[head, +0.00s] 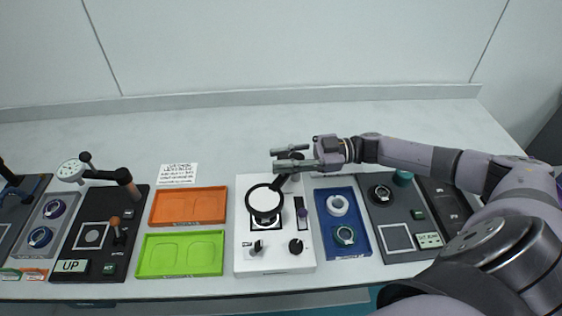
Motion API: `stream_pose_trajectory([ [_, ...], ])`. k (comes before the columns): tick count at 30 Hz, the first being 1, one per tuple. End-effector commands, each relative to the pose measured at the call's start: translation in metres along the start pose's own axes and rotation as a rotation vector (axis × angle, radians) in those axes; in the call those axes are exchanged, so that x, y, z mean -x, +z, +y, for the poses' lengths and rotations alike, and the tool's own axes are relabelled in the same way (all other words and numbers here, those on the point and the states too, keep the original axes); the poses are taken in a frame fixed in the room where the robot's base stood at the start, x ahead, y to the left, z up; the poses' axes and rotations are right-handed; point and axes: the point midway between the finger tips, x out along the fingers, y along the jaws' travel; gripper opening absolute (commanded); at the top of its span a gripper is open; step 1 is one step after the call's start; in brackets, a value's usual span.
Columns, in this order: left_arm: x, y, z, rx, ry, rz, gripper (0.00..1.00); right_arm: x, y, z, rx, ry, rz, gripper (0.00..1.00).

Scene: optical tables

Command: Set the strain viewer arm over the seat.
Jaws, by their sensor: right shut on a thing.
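The strain viewer is a white box (274,259) in the middle of the table. Its dark viewer arm (281,183) runs from the back of the box and ends in a black ring (249,199). In this view the ring overlaps the black-framed seat (265,225); its height above it is hard to judge. My right gripper (277,158) comes in from the right at the back of the box, its fingers shut on the dark end of the viewer arm, which they partly hide. My left gripper is not in view.
Orange (153,215) and green (143,262) trays lie left of the box. A blue tray (359,236) with rings lies close on its right, beside a dark grey panel (396,256). The table behind is mostly clear.

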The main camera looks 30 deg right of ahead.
Motion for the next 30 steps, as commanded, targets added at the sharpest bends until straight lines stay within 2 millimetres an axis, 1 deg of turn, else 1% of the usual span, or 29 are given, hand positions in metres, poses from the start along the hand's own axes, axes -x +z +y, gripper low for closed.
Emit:
stream_pose_trajectory([
  [4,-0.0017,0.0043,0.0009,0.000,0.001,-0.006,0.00,0.0007,0.0005,-0.0017,-0.001,-0.013,0.001,0.00],
  [13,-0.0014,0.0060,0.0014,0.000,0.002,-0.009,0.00,0.0008,0.0004,-0.0019,-0.001,-0.013,0.001,0.00],
  [14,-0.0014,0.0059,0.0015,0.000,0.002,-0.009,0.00,0.0008,0.0005,-0.0019,-0.001,-0.013,0.001,0.24],
  [15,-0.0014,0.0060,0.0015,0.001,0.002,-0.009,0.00,0.0008,0.0005,-0.0019,0.000,-0.013,0.001,0.27],
  [23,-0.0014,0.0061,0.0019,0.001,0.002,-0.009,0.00,0.0007,0.0001,-0.0012,0.001,-0.011,0.001,0.44],
  [30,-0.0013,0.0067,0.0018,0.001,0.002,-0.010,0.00,0.0007,-0.0002,-0.0008,0.001,-0.011,0.002,0.44],
])
